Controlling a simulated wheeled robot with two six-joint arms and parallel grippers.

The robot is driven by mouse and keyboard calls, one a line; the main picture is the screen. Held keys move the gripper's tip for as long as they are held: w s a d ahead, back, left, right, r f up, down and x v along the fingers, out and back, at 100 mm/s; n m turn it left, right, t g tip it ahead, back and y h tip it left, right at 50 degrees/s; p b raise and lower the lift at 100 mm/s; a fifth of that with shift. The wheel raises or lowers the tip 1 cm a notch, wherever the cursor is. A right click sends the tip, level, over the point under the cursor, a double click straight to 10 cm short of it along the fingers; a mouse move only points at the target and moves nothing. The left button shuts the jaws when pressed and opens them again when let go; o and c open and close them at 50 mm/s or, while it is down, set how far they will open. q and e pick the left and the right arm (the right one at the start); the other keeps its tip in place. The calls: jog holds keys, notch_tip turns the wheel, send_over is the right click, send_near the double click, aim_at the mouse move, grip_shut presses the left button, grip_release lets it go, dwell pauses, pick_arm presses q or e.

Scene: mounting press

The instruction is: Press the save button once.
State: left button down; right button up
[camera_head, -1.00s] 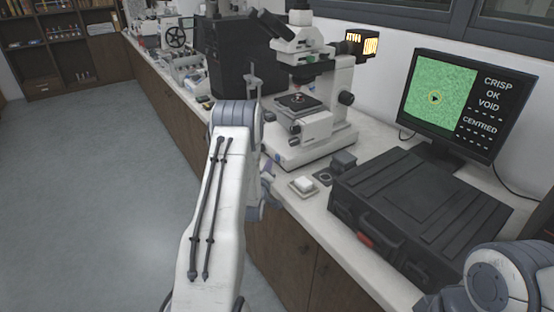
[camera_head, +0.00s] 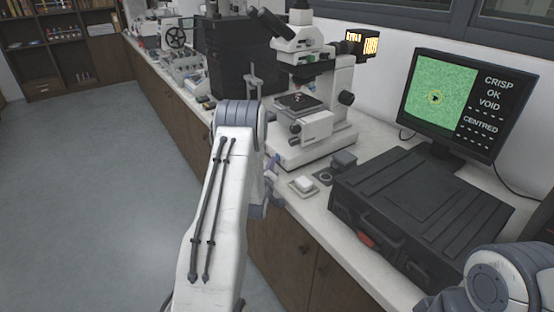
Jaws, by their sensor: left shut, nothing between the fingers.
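My left gripper (camera_head: 277,161) is shut and empty, small and partly hidden behind my left forearm. It is left of the pale button and apart from it, close to the microscope base. The monitor (camera_head: 458,104) shows a green picture with a small ringed mark and the words CRISP, OK, VOID and CENTRED. My right gripper is not in view.
The microscope (camera_head: 312,105) stands behind the button. A dark round control (camera_head: 324,176) and a small dark box (camera_head: 344,160) sit right of the button. A large black case (camera_head: 420,205) fills the bench in front of the monitor. The floor at left is clear.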

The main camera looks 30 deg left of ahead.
pick_arm(q)
jog(key=shift+w+d+r, duration=0.3)
jog(key=shift+w+r, duration=0.05)
jog(key=shift+w, duration=0.1)
dwell(0.7)
jog(key=shift+s, duration=0.25)
jog(key=shift+s+a, duration=0.25)
jog(key=shift+s, duration=0.15)
jog(key=shift+s+a+f+b, duration=0.15)
jog(key=shift+s+a, duration=0.15)
jog(key=shift+s, duration=0.4)
jog(key=shift+s+a+b, duration=0.1)
jog(key=shift+s+a, duration=0.25)
jog(key=shift+s, duration=0.4)
jog(key=shift+s+a+f+b, duration=0.15)
jog(key=shift+s+a, duration=0.15)
jog(key=shift+s, duration=0.4)
